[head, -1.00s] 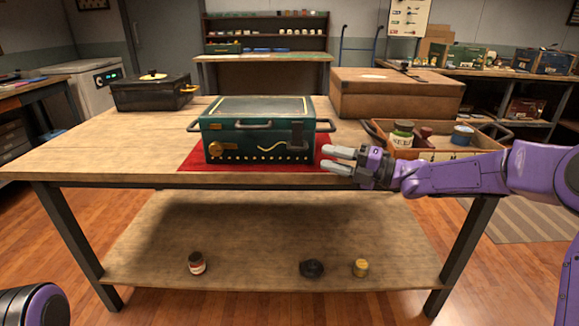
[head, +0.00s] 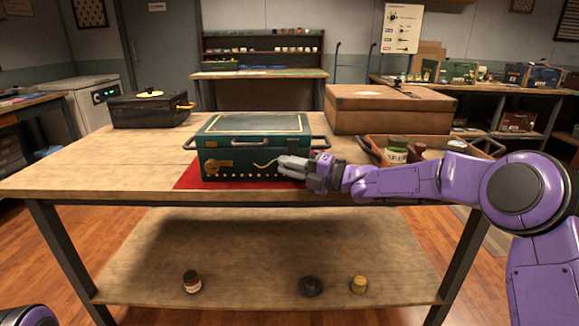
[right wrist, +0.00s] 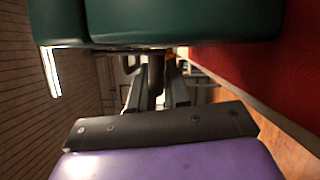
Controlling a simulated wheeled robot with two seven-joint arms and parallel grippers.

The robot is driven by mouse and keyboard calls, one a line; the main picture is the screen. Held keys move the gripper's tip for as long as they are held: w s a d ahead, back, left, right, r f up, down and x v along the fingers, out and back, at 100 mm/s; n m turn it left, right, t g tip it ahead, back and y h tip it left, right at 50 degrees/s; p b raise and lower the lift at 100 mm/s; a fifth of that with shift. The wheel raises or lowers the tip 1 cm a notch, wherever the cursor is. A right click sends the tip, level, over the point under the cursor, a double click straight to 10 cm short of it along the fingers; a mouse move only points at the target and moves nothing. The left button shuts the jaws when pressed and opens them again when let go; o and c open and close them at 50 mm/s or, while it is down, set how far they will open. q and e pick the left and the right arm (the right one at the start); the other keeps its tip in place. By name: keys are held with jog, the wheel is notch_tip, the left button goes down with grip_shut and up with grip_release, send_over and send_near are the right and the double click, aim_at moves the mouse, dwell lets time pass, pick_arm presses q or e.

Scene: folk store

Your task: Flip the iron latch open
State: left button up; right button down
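A dark green chest (head: 225,150) with a yellow-lined lid stands closed on a red mat (head: 190,180) on the workbench. A brass round piece (head: 215,165) is on its front left. The iron latch, at the front right of the chest, is now hidden behind my right gripper (head: 292,167). That gripper is at the chest's front right, pointing left along the front face. In the right wrist view the green chest (right wrist: 180,20) fills the top, and two fingers (right wrist: 159,85) look apart, with something dark between them that I cannot identify. My left gripper is out of view.
A wooden tray (head: 465,158) with jars (head: 397,150) sits right of the chest, close to my right arm. A brown case (head: 385,112) is behind it, and a black box (head: 148,110) is at the back left. The bench front left is clear.

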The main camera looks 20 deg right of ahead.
aim_at(290, 138)
jog(key=shift+r+p, duration=0.15)
jog(key=shift+p, duration=0.15)
jog(key=shift+m, duration=0.3)
jog(key=shift+s+a+r+p, duration=0.1)
jog(key=shift+s+r+p, duration=0.1)
jog(key=shift+p, duration=0.5)
jog(key=shift+s+a+r+m+g+h+p, duration=0.1)
jog(key=shift+s+r+m+g+h+p, duration=0.3)
jog(key=shift+r+m+g+p, duration=2.75)
jog(key=shift+s+a+f+m+t+h+p, duration=0.1)
jog(key=shift+s+f+m+t+h+p, duration=0.7)
jog(key=shift+p, duration=5.1)
jog(key=shift+w+a+r+m+g+y+p, duration=0.1)
jog(key=shift+r+m+g+p, duration=1.15)
jog(key=shift+m+p, duration=2.25)
jog(key=shift+r+n+t+p, duration=0.3)
jog(key=shift+n+p, duration=0.75)
jog(key=shift+p, duration=0.05)
